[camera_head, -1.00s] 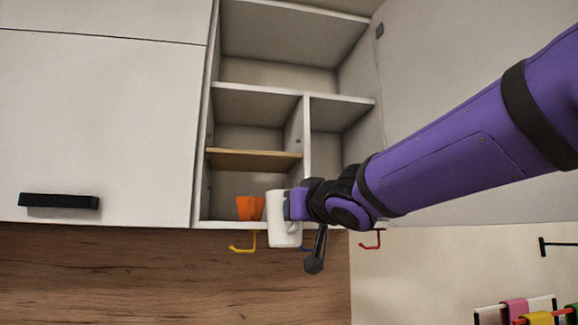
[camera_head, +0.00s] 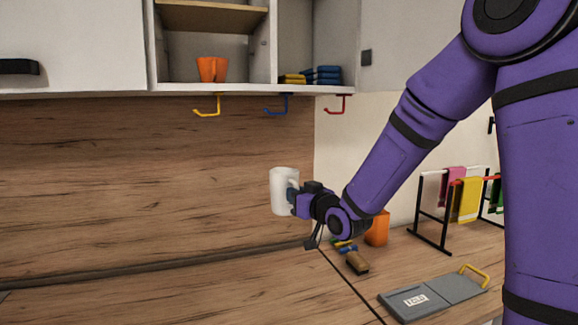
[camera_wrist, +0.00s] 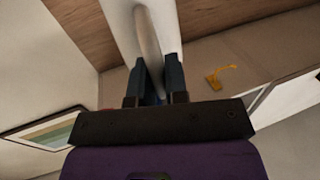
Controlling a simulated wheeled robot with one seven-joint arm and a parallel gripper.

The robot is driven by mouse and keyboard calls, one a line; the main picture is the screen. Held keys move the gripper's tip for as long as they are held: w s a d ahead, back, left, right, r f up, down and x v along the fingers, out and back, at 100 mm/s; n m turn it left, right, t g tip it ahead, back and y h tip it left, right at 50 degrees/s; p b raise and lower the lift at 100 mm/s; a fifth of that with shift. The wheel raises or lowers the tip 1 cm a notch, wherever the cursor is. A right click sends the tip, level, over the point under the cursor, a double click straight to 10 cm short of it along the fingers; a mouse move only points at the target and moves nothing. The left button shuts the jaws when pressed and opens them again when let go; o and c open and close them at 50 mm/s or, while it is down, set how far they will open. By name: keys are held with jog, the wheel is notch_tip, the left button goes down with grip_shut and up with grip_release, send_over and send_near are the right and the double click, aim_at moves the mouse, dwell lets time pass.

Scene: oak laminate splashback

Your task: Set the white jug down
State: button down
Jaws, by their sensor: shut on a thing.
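The white jug (camera_head: 283,191) is upright in the air in front of the wood splashback, above the worktop. My gripper (camera_head: 297,195) is shut on the jug's handle side and holds it from the right. In the wrist view, the two dark fingers of my gripper (camera_wrist: 159,80) stand on either side of the pale jug handle (camera_wrist: 148,42), with the white jug body (camera_wrist: 122,25) behind it. The jug's underside does not touch anything in the head view.
An orange mug (camera_head: 212,69) stands in the open cupboard above yellow (camera_head: 208,108), blue (camera_head: 277,106) and red (camera_head: 337,106) hooks. On the worktop at right are an orange container (camera_head: 378,229), a brush (camera_head: 357,262), a grey board (camera_head: 433,296) and a towel rack (camera_head: 420,205). The left worktop (camera_head: 170,295) is clear.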

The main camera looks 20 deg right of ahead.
jog(key=w+d+f, duration=0.2)
jog(key=f, duration=0.7)
jog(key=w+d+f, duration=0.2)
jog(key=f, duration=0.8)
jog(key=shift+w+d, duration=0.3)
jog(key=shift+d, duration=0.05)
jog(key=shift+r, duration=0.1)
